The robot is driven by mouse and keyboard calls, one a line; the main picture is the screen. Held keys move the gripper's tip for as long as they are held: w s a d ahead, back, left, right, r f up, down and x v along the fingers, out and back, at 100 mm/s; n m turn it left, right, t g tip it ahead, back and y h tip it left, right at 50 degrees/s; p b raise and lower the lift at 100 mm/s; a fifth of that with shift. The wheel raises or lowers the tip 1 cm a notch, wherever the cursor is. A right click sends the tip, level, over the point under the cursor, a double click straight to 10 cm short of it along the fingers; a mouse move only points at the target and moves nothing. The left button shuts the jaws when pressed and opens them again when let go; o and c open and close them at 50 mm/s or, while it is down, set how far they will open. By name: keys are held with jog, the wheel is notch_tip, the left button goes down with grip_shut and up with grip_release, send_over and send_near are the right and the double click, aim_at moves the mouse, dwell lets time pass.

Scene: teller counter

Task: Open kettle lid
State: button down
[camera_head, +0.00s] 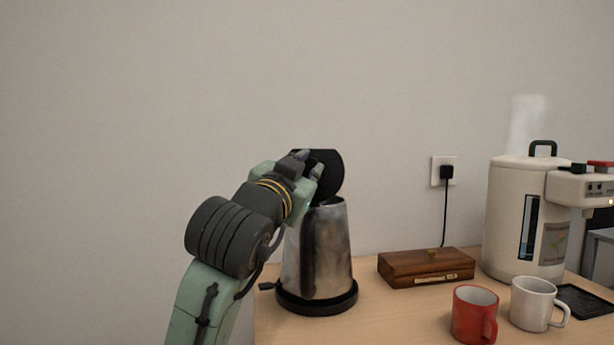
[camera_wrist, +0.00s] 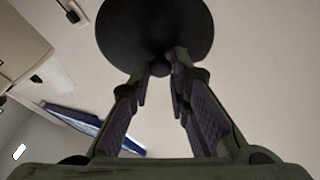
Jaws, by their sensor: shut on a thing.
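The kettle (camera_head: 326,255) is a metal body standing upright on a black round base (camera_head: 318,303) on the counter. Its black round lid (camera_head: 330,168) is raised and tilted up at the top of the kettle, and the kettle's rim shows below it. My gripper (camera_head: 314,167) is at the lid, above the kettle's left side. In the wrist view the lid (camera_wrist: 155,25) is a dark disc, and my gripper's fingertips (camera_wrist: 160,68) are closed around the small knob at its lower edge. The fingers hide part of the knob.
A red mug (camera_head: 472,315) and a white mug (camera_head: 532,303) stand at the front right. A wooden box (camera_head: 425,267) lies right of the kettle. A large cream water dispenser (camera_head: 510,220) steams further right. A plug and cord (camera_head: 445,190) hang on the wall.

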dwell(0.4)
jog(key=c, duration=1.5)
grip_release()
jog(key=shift+o, duration=0.2)
jog(key=shift+s, duration=0.1)
jog(key=v, duration=1.1)
jog(key=shift+s+f, duration=0.2)
jog(key=shift+s, duration=0.15)
jog(key=shift+a, duration=0.2)
